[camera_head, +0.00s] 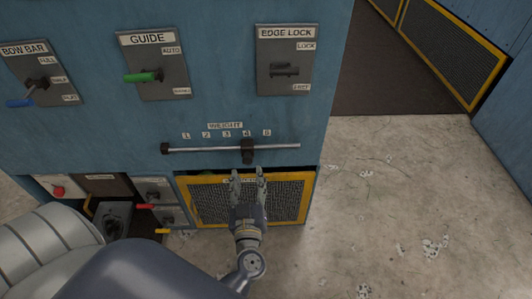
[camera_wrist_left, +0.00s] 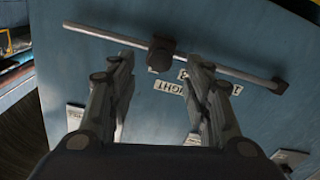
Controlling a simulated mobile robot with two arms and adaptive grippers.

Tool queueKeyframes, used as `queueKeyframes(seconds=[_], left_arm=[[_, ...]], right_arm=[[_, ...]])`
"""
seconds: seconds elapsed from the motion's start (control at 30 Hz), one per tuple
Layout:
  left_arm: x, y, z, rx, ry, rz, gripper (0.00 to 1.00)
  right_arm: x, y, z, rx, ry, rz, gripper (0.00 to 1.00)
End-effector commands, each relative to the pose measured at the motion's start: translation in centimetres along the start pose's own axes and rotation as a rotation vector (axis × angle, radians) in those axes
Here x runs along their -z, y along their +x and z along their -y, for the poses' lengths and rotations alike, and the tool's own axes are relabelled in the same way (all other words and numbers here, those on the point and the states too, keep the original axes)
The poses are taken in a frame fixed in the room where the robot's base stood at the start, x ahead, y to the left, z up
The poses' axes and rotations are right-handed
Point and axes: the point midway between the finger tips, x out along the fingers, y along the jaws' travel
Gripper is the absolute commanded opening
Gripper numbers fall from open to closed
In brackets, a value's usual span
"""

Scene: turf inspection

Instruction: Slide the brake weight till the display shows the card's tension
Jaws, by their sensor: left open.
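The brake weight (camera_head: 248,150) is a small dark block on a horizontal metal rod (camera_head: 205,149) under the WEIGHT label. It sits about below number 4. My left gripper (camera_head: 248,172) is open and empty, its fingertips just below the weight in the head view. In the left wrist view the weight (camera_wrist_left: 160,53) lies ahead of the gap between the fingers of my left gripper (camera_wrist_left: 160,62), and I see no contact. I see neither the tension display nor the card. My right gripper is not in view.
Above the rod are the BOW BAR lever (camera_head: 38,84), the green GUIDE lever (camera_head: 140,77) and the EDGE LOCK handle (camera_head: 284,70). A yellow-framed mesh panel (camera_head: 290,200) is behind my gripper. Open concrete floor (camera_head: 400,200) lies to the right.

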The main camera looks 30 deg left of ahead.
Motion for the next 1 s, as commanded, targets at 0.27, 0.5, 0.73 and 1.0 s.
queueKeyframes(seconds=[0.27, 0.5, 0.73, 1.0], left_arm=[[0.3, 3.4, 0.1, 0.007, -0.006, -0.008, 0.46], [0.3, 7.9, 0.1, 0.005, -0.005, -0.008, 0.46], [0.2, 10.4, 0.1, 0.004, -0.002, -0.005, 0.46], [0.3, 10.8, 0.1, 0.005, -0.004, -0.004, 0.46]], right_arm=[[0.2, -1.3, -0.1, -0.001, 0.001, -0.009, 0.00], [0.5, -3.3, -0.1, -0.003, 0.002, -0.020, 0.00], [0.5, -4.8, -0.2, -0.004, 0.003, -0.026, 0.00], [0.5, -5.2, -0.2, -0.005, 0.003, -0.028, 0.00]])
